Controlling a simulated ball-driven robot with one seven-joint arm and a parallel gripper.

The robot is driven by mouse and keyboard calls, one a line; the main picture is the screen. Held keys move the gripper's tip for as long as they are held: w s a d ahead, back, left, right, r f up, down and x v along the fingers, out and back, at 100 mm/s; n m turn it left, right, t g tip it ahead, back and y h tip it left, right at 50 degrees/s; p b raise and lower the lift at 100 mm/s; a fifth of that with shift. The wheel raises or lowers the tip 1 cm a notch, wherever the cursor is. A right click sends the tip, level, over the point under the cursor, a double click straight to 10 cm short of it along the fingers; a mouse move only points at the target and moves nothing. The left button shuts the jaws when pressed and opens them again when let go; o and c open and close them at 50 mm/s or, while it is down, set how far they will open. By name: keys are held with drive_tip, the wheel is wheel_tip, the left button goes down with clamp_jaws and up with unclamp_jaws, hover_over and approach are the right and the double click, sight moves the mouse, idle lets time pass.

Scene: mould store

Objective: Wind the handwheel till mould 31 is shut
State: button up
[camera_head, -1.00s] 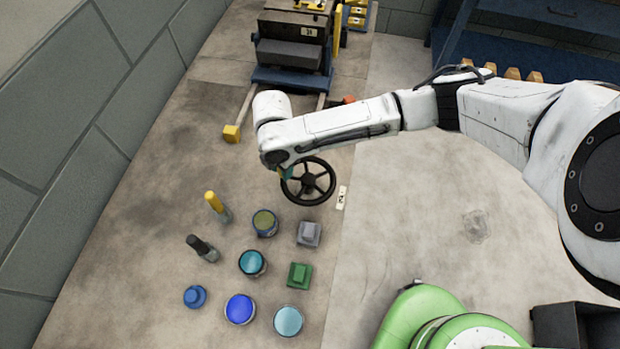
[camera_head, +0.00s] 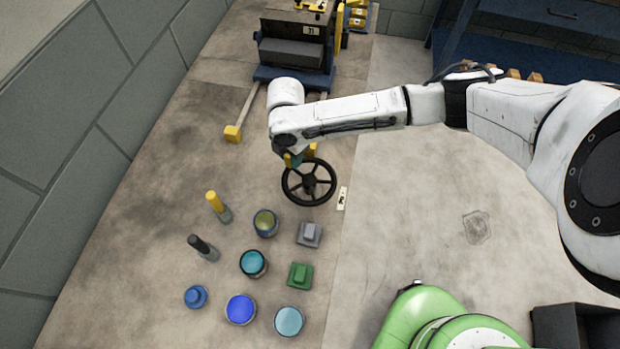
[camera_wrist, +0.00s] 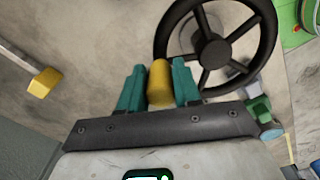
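Mould 31 (camera_head: 291,54) stands at the top of the head view, a dark grey block with a plate marked 31 (camera_head: 310,31). It sits on a blue base on rails; whether a gap stands between its halves I cannot tell. The black spoked handwheel (camera_head: 309,197) is in front of it, at the top right of the wrist view (camera_wrist: 212,51). My gripper (camera_head: 295,161) is at the wheel's upper left rim. In the wrist view its teal fingers (camera_wrist: 159,86) are closed against both sides of a yellow upright handle (camera_wrist: 160,84) at the rim.
Tins, including a bright blue one (camera_head: 240,309), a yellow-topped post (camera_head: 215,202), a dark post (camera_head: 199,244) and small green (camera_head: 300,275) and grey (camera_head: 309,234) blocks stand below the wheel. A yellow block (camera_head: 233,133) ends the left rail.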

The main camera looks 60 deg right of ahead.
drive_tip(key=o, duration=0.3)
drive_tip(key=shift+s+d, duration=0.15)
drive_tip(key=shift+d, duration=0.65)
drive_tip(key=shift+o, duration=1.4)
drive_tip(key=shift+a, duration=0.3)
wheel_tip(320, 180, up, 3)
drive_tip(key=p, duration=0.3)
drive_tip(key=shift+a+r, duration=0.1)
drive_tip(key=shift+r, duration=0.05)
drive_tip(key=shift+r+p, duration=0.8)
drive_tip(key=shift+r, duration=2.05)
